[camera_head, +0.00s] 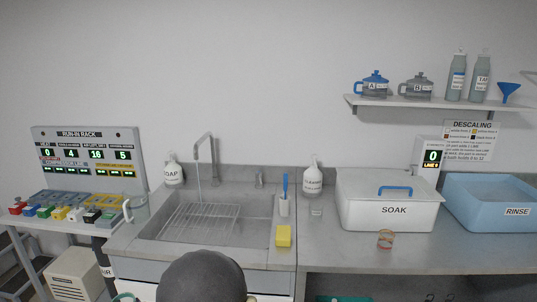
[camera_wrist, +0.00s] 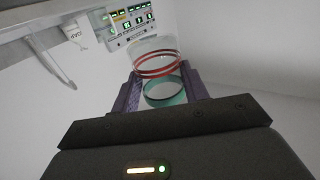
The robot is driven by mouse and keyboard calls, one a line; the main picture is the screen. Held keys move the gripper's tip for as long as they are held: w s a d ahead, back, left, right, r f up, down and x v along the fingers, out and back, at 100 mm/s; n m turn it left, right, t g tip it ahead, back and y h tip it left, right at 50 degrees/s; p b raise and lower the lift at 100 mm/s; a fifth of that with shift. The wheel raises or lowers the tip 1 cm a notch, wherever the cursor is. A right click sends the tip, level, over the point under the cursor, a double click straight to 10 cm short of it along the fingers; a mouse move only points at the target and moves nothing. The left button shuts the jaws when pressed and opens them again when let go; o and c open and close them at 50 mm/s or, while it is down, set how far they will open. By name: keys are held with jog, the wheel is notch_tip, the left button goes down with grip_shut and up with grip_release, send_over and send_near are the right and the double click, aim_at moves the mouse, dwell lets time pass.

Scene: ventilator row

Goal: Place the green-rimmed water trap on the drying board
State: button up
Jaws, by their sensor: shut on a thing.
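My gripper (camera_wrist: 160,90) is shut on a clear, round water trap (camera_wrist: 155,65) in the wrist view. A green rim (camera_wrist: 166,93) shows between the purple fingers, and red bands circle the clear part farther out. In the head view my dark arm covers the gripper, and a bit of green rim (camera_head: 123,297) shows at the bottom edge. I cannot pick out a board clearly named as the drying board. A wire rack (camera_head: 200,222) lies in the steel sink. A small clear cup with a reddish-brown band (camera_head: 385,239) stands on the counter before the soak box.
The white SOAK box (camera_head: 392,213) and blue RINSE tub (camera_head: 490,205) stand on the right counter. A yellow sponge (camera_head: 283,236), a brush holder (camera_head: 284,206) and a bottle (camera_head: 313,178) stand between sink and box. The run-in rack (camera_head: 88,160) is left. The counter's front (camera_head: 335,257) is clear.

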jog(key=w+d+f+m+t+h+p, duration=0.2)
jog(key=w+d+f+m+t+h, duration=0.3)
jog(key=d, duration=0.6)
jog(key=w+d+f+m+h+p, duration=0.1)
jog(key=w+d+f+h+p, duration=0.15)
jog(key=w+d+f, duration=0.6)
jog(key=s+d+m+t+h+p, duration=0.1)
jog(key=d+m+h+p, duration=0.2)
jog(key=d, duration=2.4)
jog(key=m+h, duration=0.1)
jog(key=h, duration=0.2)
jog(key=shift+s+d+t+p, duration=0.3)
jog(key=shift+s+p, duration=0.1)
jog(key=shift+f+h, duration=0.1)
jog(key=shift+h, duration=0.15)
jog(key=s+f, duration=0.4)
jog(key=f, duration=0.1)
jog(key=shift+s+f, duration=0.2)
